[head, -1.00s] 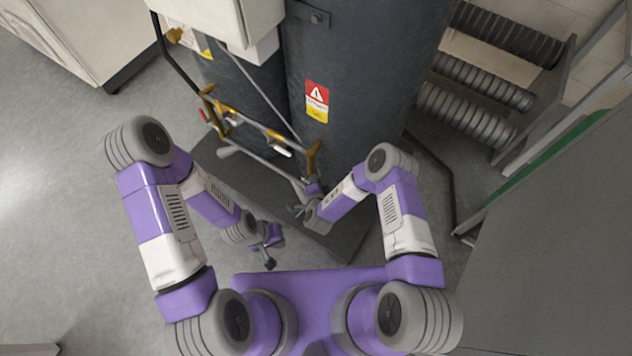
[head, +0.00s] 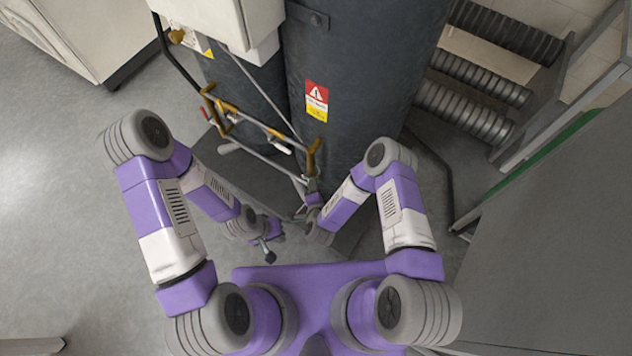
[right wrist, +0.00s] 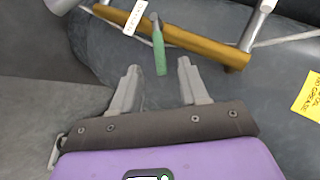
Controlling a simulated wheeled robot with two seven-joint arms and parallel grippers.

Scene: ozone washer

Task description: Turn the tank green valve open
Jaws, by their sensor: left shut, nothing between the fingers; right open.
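The green valve handle (right wrist: 160,52) shows in the right wrist view. It hangs from a brass-coloured pipe (right wrist: 188,40) in front of the dark tank. My right gripper (right wrist: 158,75) is open, its fingers pointing at the handle. The handle's free end is level with the gap between the fingertips and appears apart from both. In the head view, my right gripper (head: 306,207) is at the low end of the tank pipework; the green handle cannot be made out there. My left gripper (head: 268,248) is shut and empty, lower and to the left, away from the pipework.
The large dark tank (head: 355,80) carries a red and yellow warning label (head: 316,100). A brass valve with a red tip (head: 208,114) is further left on the pipes. Open floor (head: 60,190) lies left.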

